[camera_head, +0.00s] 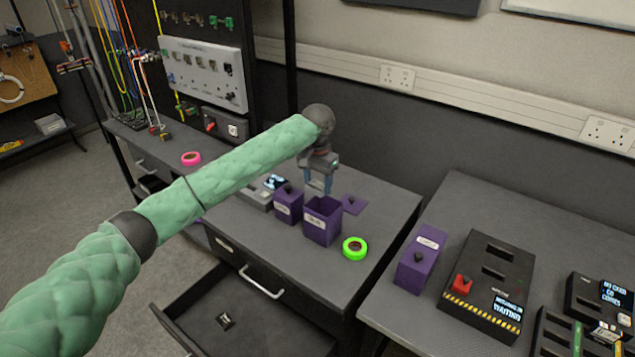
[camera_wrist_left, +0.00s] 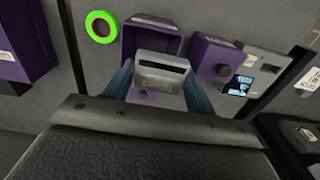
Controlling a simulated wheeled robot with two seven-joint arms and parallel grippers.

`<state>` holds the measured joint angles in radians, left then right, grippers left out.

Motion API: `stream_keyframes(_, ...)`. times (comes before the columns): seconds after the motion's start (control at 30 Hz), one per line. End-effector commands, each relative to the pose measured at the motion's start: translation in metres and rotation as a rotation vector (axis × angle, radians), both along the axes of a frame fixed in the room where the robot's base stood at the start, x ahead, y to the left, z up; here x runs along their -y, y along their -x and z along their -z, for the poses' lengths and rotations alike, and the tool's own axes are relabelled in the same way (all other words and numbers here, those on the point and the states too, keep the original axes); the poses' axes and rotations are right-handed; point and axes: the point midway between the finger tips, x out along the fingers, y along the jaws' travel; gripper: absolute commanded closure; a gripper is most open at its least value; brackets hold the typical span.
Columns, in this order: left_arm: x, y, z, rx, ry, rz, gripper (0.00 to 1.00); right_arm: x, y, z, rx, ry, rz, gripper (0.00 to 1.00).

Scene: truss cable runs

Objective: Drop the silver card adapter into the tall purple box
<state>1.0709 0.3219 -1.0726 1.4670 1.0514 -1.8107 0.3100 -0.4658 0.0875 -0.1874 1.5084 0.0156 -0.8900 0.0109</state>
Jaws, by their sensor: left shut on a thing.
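My left gripper (camera_head: 319,184) is above the tall purple box (camera_head: 322,226), which stands open on the dark worktop. In the left wrist view, the gripper's blue fingers are shut on the silver card adapter (camera_wrist_left: 161,73), a pale grey block with a dark slot. The adapter is hard to make out in the head view. The wrist view shows the open box (camera_wrist_left: 131,39) just beyond the adapter; the adapter covers part of it. I cannot tell whether the adapter's lower end is inside the rim. My right gripper is not in view.
A shorter purple box with a black knob (camera_head: 288,205) stands left of the tall box. A purple lid (camera_head: 354,204) lies behind right, and green tape (camera_head: 355,248) lies right. Another purple box (camera_head: 420,258) stands on the right-hand table. A drawer (camera_head: 260,325) hangs open below.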

Motion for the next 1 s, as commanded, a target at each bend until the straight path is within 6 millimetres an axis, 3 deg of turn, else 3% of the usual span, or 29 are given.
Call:
stream_keyframes(0.1,0.000,0.000,0.000,0.000,0.000,0.000,0.67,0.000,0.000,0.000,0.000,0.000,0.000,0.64)
stream_keyframes(0.13,0.000,0.000,0.000,0.000,0.000,0.000,0.39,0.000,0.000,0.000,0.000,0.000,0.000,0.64)
stream_keyframes(0.23,0.000,0.000,0.000,0.000,0.000,0.000,0.19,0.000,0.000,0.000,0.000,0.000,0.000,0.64)
stream_keyframes(0.67,0.000,0.000,-0.008,0.001,0.001,0.000,0.19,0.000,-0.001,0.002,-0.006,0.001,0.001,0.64)
stream_keyframes(1.0,0.001,0.000,-0.056,0.001,0.001,0.000,0.19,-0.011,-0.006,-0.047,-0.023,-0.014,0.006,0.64)
